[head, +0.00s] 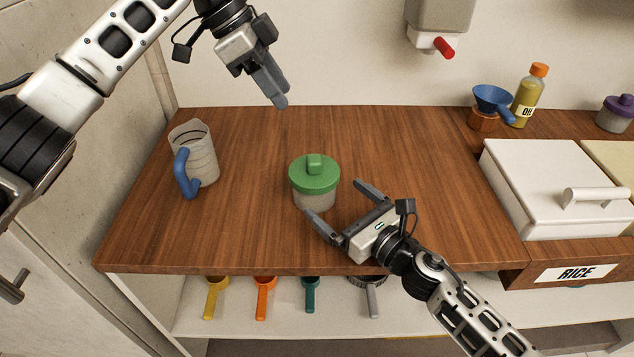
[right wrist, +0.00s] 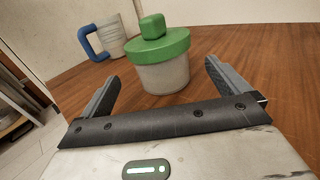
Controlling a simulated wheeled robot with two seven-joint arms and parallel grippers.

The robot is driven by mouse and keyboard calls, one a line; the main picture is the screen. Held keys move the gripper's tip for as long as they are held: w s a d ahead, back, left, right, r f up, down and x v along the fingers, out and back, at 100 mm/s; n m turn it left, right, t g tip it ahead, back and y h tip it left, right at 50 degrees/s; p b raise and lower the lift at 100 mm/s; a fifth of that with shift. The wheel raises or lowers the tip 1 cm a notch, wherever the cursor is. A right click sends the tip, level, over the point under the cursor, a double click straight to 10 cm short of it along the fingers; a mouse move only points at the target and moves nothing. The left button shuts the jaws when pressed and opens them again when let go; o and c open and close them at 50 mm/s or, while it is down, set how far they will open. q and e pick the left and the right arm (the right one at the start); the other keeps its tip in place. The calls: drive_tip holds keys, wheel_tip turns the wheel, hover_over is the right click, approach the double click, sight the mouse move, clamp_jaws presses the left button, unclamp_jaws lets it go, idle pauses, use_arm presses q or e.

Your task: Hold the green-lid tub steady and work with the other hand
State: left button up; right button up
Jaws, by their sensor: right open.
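The green-lid tub (head: 314,184) stands upright on the wooden counter, with a pale see-through body and a green lid with a block knob. My right gripper (head: 333,198) is open, low over the counter at the tub's front right. In the right wrist view, the tub (right wrist: 163,70) stands just beyond and between the two spread fingers, and I see no finger gripping it. My left gripper (head: 282,98) is raised above the back of the counter, apart from the tub. Its fingers overlap in view, so its opening is unclear.
A clear measuring jug (head: 202,155) with a blue handle stands left of the tub. At right are the white RICE bin (head: 545,185), an oil bottle (head: 528,98) and a blue funnel (head: 492,100). A red-tap dispenser (head: 438,20) hangs above. Coloured scoops hang below the front edge.

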sight(316, 184)
drive_tip(key=x, duration=0.7)
drive_tip(key=shift+w+a+f, duration=0.15)
drive_tip(key=shift+w+f, duration=0.05)
drive_tip(key=shift+f, duration=0.05)
drive_tip(key=c, duration=1.1)
